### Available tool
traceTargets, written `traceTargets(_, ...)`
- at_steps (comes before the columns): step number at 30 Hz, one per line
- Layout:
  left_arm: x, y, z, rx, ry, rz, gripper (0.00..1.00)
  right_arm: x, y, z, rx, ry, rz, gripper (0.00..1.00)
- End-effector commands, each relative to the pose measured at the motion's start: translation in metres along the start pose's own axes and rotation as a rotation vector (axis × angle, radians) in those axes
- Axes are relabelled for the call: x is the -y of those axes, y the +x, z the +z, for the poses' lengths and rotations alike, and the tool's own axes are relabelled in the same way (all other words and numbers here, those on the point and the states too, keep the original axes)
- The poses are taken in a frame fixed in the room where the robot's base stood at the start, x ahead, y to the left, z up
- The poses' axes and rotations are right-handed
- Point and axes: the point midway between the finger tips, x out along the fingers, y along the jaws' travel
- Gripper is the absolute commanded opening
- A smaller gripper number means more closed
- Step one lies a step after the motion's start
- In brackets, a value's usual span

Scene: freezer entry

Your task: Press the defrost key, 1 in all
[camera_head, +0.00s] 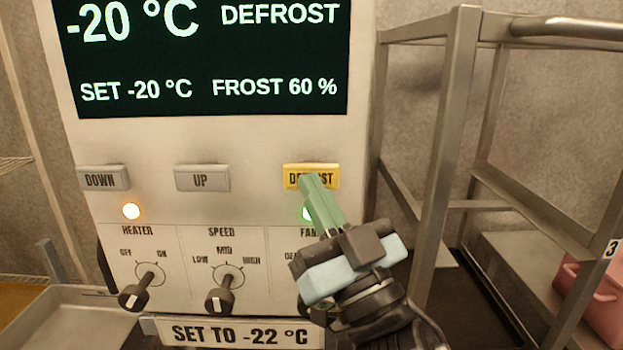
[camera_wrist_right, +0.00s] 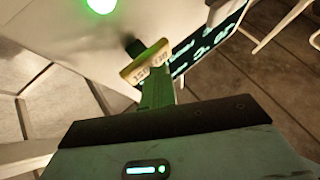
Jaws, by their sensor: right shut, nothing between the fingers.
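The yellow defrost key (camera_head: 295,170) is on the panel below the dark display (camera_head: 205,60), which reads -20 °C, DEFROST, SET -20 °C and FROST 60 %. My right gripper (camera_head: 312,182) is shut and empty, its green fingertips over the lower middle of the key in the head view, covering part of its lettering. In the right wrist view the fingertips (camera_wrist_right: 157,84) meet the key (camera_wrist_right: 146,62) with no clear gap; I cannot tell how far the key is pressed. My left gripper is not in view.
Grey DOWN (camera_head: 102,178) and UP (camera_head: 202,178) keys sit left of the defrost key. Heater (camera_head: 135,297) and speed (camera_head: 220,299) knobs are below; my arm hides the fan knob. A metal rack (camera_head: 455,130) and a pink bin (camera_head: 605,310) stand at right.

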Motion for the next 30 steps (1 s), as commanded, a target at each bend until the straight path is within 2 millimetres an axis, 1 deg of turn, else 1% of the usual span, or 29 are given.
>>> traceTargets(7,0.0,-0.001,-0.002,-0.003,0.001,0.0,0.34,0.002,-0.003,-0.002,0.001,0.0,0.002,0.0)
traceTargets(16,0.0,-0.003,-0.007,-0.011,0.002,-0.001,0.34,0.008,-0.012,-0.009,0.001,0.001,0.002,0.0)
traceTargets(26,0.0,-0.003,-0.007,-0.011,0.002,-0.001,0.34,0.009,-0.014,-0.009,0.001,0.0,0.001,0.0)
traceTargets(30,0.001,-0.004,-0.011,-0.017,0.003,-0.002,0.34,0.013,-0.019,-0.013,0.0,0.0,0.001,0.0)
